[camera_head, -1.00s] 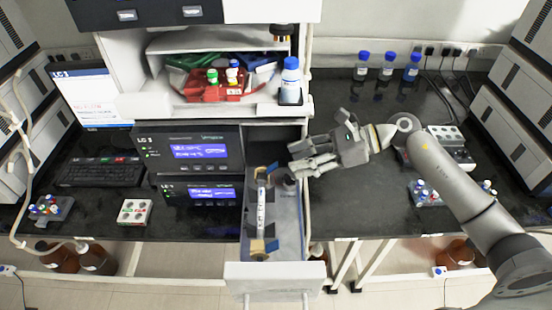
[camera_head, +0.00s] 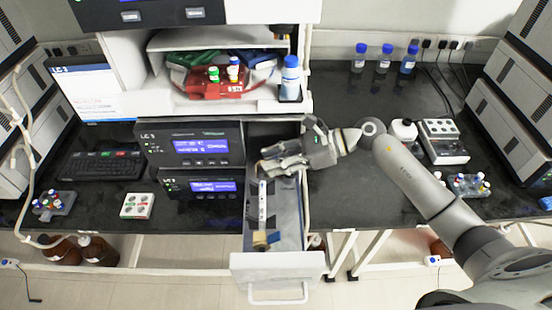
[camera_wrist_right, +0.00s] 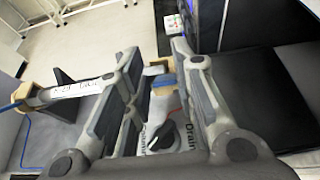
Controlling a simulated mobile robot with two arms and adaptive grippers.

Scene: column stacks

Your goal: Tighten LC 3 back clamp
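The LC 3 module (camera_head: 190,146) has its drawer (camera_head: 278,268) pulled out. A white labelled column (camera_head: 262,203) lies along the drawer; it also shows in the right wrist view (camera_wrist_right: 75,91). The front clamp (camera_head: 266,239) is tan with a blue lever. My right gripper (camera_head: 267,162) is over the column's back end and hides the back clamp in the head view. In the right wrist view my fingers (camera_wrist_right: 155,60) are spread, with the back clamp's blue lever (camera_wrist_right: 165,81) showing between them. I cannot tell whether they touch it. My left gripper is not in view.
A black knob (camera_wrist_right: 165,135) beside a "Drain" label sits close below the fingers. The LC 3 module's front stands just left of the gripper, and a shelf with a blue-capped bottle (camera_head: 290,80) is above.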

